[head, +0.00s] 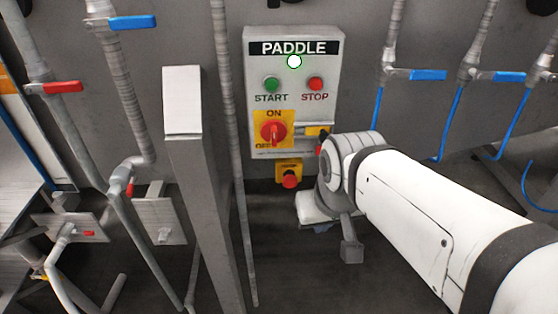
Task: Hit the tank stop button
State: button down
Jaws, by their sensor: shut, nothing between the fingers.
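A light grey panel (335,60) labelled PADDLE is on the wall at top centre; no label reading TANK is visible. It has a red STOP button (316,84) and a green START button (271,84), with a whitish round lamp (294,62) above them. Below is a red rotary switch (273,132) on a yellow plate marked ON. A red mushroom button (290,181) in a yellow housing sits under the panel. My arm reaches in from the right. My gripper (349,250) appears low beside the wrist, shut and empty, right of and below the mushroom button. The wrist partly hides it.
A grey post (190,150) stands left of the panel, with a thin vertical pipe (229,130) between them. Pipes with red and blue valve handles (133,22) line the left. More blue-handled valves (428,75) and blue hoses are on the right. The wall around STOP is clear.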

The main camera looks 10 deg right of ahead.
aim_at(291, 183)
jog(key=z, duration=1.15)
jog(key=k, duration=0.55)
jog(key=z, duration=0.15)
